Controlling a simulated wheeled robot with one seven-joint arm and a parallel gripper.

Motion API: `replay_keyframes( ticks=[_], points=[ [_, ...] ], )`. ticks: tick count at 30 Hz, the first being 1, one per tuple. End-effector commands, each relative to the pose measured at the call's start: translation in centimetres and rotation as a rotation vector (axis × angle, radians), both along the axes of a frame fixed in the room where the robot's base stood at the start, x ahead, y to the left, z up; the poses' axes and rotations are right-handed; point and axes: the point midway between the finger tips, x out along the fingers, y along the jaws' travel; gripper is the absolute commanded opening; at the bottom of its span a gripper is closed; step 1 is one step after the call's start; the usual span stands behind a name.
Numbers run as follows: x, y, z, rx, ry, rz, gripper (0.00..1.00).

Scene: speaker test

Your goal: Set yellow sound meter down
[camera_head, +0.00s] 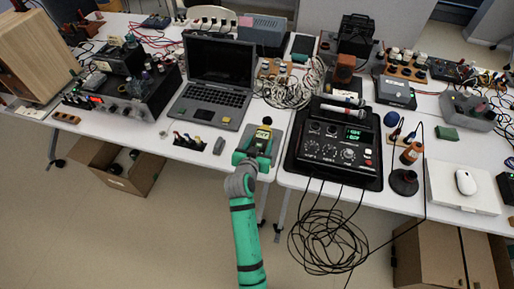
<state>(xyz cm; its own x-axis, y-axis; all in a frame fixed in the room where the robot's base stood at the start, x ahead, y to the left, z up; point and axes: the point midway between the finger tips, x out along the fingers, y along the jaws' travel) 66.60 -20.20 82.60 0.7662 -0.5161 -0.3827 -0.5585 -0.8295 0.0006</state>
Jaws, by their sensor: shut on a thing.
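The yellow sound meter (264,132) is small, yellow and dark, and sits at the end of my gripper (262,147). My green arm reaches up from the bottom of the picture to the front edge of the left table (223,158). My gripper is shut on the meter. The meter is over a grey patch near the table's right front corner. I cannot tell whether the meter touches the surface below it. The fingers are small in this view and partly merge with the meter.
An open laptop (212,97) stands to the left of the meter. A black mixer-like unit (333,147) with knobs and a green display is close on the right, across a narrow gap between tables. Coiled cables (291,85) lie behind. Black cables (328,240) hang in front.

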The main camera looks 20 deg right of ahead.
Motion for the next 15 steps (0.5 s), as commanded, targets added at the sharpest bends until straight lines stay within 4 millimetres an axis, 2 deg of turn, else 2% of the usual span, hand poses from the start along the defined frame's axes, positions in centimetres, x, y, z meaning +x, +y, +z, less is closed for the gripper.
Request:
replay_keyframes(
  ticks=[3,11,15],
  points=[
    [1.0,0.3,-1.1,-0.001,-0.001,0.0,0.22],
    [2.0,0.7,-2.5,0.0,0.0,0.001,0.22],
    [1.8,0.6,-4.5,0.0,0.001,-0.001,0.22]
  ],
)
